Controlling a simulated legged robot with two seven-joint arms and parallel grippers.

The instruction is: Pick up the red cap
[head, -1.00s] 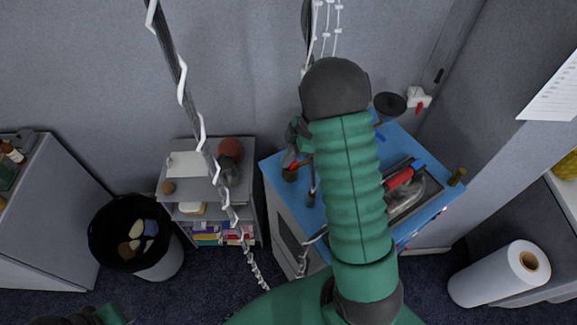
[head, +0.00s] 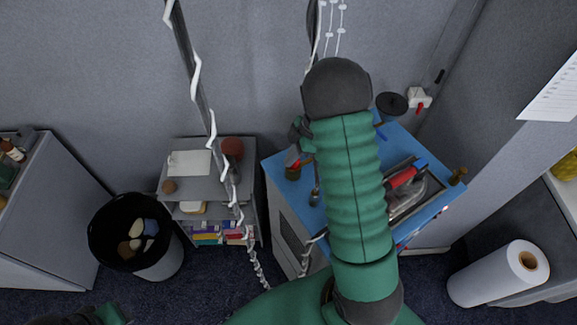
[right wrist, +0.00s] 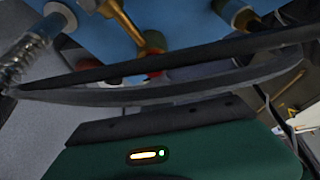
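A small red piece (head: 292,163) shows on a dark jar-like item (head: 293,173) on the blue cart top; I cannot tell for sure that it is the red cap. My right gripper (head: 303,136) is above the cart's left side, mostly hidden behind my own green forearm. In the right wrist view, dark curved bars cross the picture and a bit of red (right wrist: 153,74) shows just beyond them.
The blue cart top (head: 425,218) also holds a red-handled tool (head: 403,177) in a tray and a brown peg (head: 458,176). A grey shelf (head: 205,180) bears a reddish-brown ball (head: 232,148).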

